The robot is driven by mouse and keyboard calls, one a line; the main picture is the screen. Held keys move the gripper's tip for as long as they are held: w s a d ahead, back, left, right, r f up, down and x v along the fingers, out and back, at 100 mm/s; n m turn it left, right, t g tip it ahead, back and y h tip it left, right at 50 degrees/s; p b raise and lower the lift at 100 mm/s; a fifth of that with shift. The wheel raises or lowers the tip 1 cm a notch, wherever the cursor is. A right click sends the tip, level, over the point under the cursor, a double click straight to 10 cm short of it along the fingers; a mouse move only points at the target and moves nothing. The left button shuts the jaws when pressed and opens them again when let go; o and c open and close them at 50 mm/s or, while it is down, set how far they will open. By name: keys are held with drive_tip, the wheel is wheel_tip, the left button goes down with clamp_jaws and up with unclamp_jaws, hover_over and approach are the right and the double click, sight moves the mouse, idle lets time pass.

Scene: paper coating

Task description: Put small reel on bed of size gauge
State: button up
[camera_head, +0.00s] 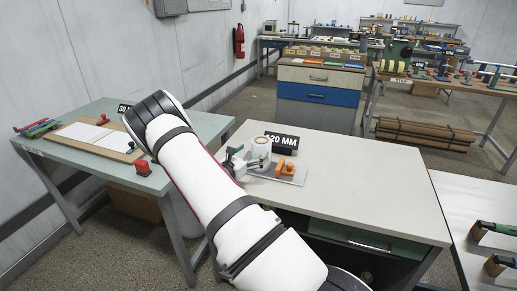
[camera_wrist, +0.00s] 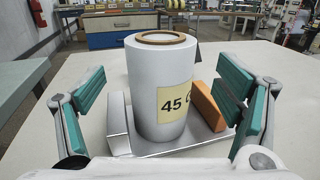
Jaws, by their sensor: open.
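The small reel (camera_wrist: 150,95) is a white roll with a brown core ring and a yellow label reading "45". It stands upright in the wrist view and also shows in the head view (camera_head: 261,147). It appears to rest on the grey metal bed of the size gauge (camera_wrist: 212,146), between a metal block (camera_wrist: 119,126) on the left and an orange block (camera_wrist: 208,104) on the right. My gripper (camera_wrist: 168,88) is open, with its green-padded fingers on either side of the reel and gaps to both sides. In the head view my arm partly hides the gauge.
The table's right part is clear.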

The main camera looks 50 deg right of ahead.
drive_tip(key=a, duration=0.6)
drive_tip(key=s+a+r+m+g+y, duration=0.5)
drive_tip(key=s+a+r+m+y, duration=0.25)
drive_tip(key=s+r+m, duration=0.55)
drive_tip(key=s+a+r+m+t+y, duration=0.2)
drive_tip(key=s+a+r+y, duration=0.1)
drive_tip(key=a, duration=0.6)
drive_tip(key=s+a+r+m+t+y, duration=0.2)
drive_tip(key=s+a+r+t+y, duration=0.1)
drive_tip(key=s+a, duration=0.4)
drive_tip(key=s+a+r+m+t+y, duration=0.2)
drive_tip(key=s+a+r+y, duration=0.2)
drive_tip(key=a, duration=0.6)
drive_tip(key=shift+s+a+r+m+t, duration=0.3)
drive_tip(key=shift+s+r, duration=0.55)
drive_tip(key=shift+s, duration=0.15)
